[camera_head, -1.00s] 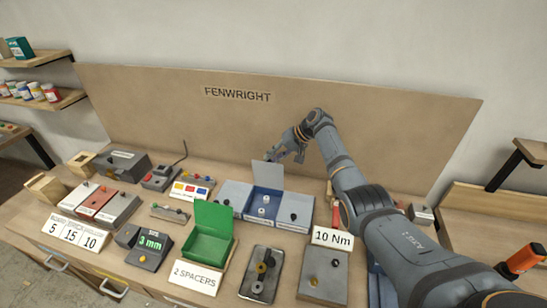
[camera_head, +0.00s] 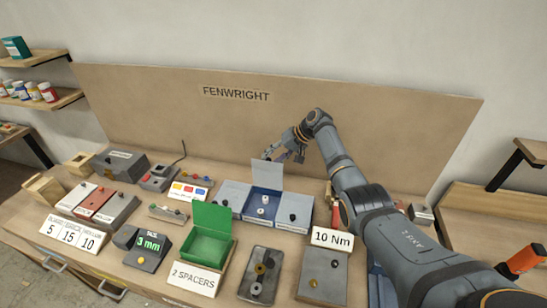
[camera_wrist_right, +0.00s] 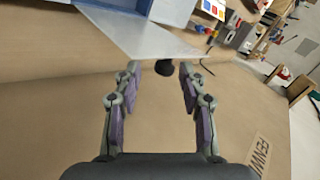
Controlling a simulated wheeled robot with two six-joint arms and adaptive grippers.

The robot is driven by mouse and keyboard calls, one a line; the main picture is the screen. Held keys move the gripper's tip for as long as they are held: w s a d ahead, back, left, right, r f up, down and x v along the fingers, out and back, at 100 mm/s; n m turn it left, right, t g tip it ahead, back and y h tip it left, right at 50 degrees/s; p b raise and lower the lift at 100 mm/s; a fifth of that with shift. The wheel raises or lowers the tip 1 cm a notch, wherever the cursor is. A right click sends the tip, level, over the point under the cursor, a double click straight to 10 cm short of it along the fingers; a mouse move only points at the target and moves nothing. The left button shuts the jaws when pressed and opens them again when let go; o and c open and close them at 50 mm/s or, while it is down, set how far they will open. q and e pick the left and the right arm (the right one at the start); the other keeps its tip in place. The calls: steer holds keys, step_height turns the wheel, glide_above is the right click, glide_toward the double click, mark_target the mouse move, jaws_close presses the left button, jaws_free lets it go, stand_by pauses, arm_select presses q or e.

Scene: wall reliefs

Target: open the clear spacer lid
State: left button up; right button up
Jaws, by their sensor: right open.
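The spacer box has three sections side by side at mid-bench. The lid (camera_head: 267,175) of the middle section stands raised, a pale grey panel, baring a blue inside (camera_head: 262,203) with small white spacers. The lid also shows in the right wrist view (camera_wrist_right: 155,40), with a dark knob (camera_wrist_right: 164,67) at its edge. My right gripper (camera_head: 277,156) is open behind the top of the raised lid. In the wrist view its two fingers (camera_wrist_right: 160,72) stand apart on either side of the knob; I cannot tell whether they touch it. My left gripper is not in view.
The left (camera_head: 233,196) and right (camera_head: 293,214) sections are covered, with dark knobs. A green open box (camera_head: 208,245), a dark tray (camera_head: 260,275) and a 10 Nm sign (camera_head: 332,239) stand in front. The tan back panel (camera_head: 200,115) rises behind.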

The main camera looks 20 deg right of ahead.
steer(key=v, duration=1.2)
